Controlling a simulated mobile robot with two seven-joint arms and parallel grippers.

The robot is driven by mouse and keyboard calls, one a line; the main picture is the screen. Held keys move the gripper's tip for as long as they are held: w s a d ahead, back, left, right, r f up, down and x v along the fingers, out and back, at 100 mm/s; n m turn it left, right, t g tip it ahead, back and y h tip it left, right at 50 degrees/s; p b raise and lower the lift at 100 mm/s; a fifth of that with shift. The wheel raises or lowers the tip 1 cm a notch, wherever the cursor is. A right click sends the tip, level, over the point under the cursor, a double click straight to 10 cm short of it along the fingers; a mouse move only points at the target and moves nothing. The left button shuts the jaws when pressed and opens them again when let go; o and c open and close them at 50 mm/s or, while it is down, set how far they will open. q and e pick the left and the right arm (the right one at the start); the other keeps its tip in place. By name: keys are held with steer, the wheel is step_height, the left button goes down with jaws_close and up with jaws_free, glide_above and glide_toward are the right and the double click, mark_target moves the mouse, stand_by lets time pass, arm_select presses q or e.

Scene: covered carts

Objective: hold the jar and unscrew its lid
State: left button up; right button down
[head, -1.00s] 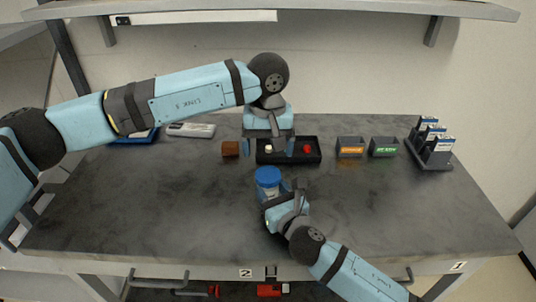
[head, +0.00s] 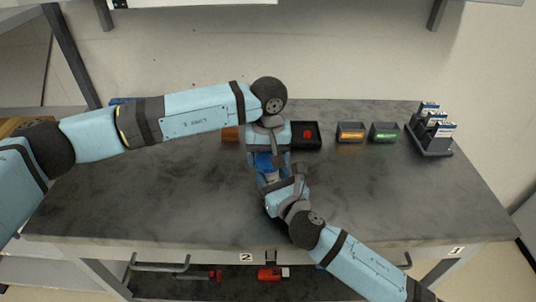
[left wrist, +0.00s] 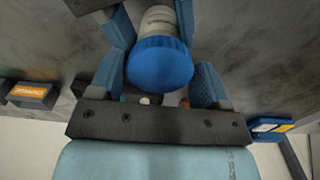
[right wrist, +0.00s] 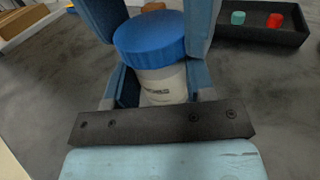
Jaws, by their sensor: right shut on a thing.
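The jar is pale with a printed label; its body (right wrist: 162,85) stands between the fingers of my right gripper (head: 274,186), which is shut on it. The blue lid (right wrist: 150,38) is on top of the jar, and it also shows in the left wrist view (left wrist: 160,64). My left gripper (head: 268,163) is above the jar, pointing down, with one finger on each side of the lid. Its fingers look open, with a gap to the lid at the right in the left wrist view. In the head view my left gripper partly hides the lid and jar.
A black tray (head: 313,147) with a red piece lies just behind the jar. Orange-labelled (head: 350,132) and green-labelled (head: 385,132) bins and a dark rack (head: 430,145) stand at the right. A brown block (head: 230,134) is at left. The front table is clear.

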arm_select(q)
steer(key=c, duration=0.6)
steer(key=o, duration=1)
steer(key=shift+r, duration=0.1)
step_height(320, 180, up, 8)
steer(key=shift+f, duration=0.25)
steer(key=shift+c, duration=0.3)
steer(key=shift+f, duration=3.85)
steer(key=shift+c, duration=0.5)
steer(key=c, duration=0.8)
steer(key=o, duration=1)
